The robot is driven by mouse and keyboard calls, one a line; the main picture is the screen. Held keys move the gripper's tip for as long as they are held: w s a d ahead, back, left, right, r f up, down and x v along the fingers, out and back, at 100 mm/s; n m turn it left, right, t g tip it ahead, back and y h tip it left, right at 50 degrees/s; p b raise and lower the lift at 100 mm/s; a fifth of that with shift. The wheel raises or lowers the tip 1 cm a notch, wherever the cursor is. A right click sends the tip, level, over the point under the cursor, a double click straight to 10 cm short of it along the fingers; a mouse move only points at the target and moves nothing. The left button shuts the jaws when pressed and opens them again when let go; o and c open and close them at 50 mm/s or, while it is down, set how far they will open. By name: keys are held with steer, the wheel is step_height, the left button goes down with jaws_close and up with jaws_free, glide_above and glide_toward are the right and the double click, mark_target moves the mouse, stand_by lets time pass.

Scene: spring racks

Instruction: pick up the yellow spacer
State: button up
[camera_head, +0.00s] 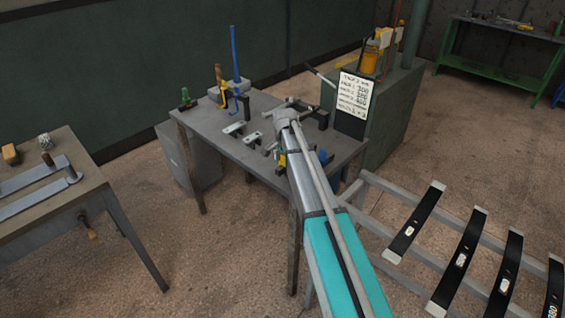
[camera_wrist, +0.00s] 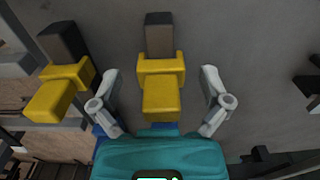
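In the wrist view a yellow spacer (camera_wrist: 161,97) lies between the two fingers of my gripper (camera_wrist: 160,80). It has a wider yellow collar, and a dark block (camera_wrist: 158,32) extends beyond it. My gripper is open, with a gap between each finger and the spacer. A second, similar yellow piece (camera_wrist: 50,98) with its own dark block is just left of the left finger. In the head view my arm covers much of the workbench (camera_head: 345,146). A small yellow part (camera_head: 282,159) shows beside the arm, but I cannot tell which piece it is.
Grey metal brackets (camera_head: 233,128) and a blue upright rod (camera_head: 235,55) are on the bench. A written sign (camera_head: 354,98) stands at its right end. A rack with dark leaf springs (camera_head: 463,250) is at the lower right. Another table (camera_head: 75,195) is at left, with open floor between.

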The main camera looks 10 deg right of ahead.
steer(key=c, duration=0.9)
steer(key=shift+r, duration=0.1)
steer(key=shift+r+p, duration=1)
steer(key=shift+p, duration=0.1)
steer(key=s+d+r+p, duration=0.1)
steer(key=s+r+p, duration=0.2)
steer(key=s, duration=0.1)
steer(key=s+d+r+p, duration=0.2)
steer(key=s+r+p, duration=0.2)
steer(key=s+d+r+p, duration=0.2)
steer(key=s+r+p, duration=0.1)
steer(key=s, duration=0.2)
steer(key=shift+r+p, duration=0.4)
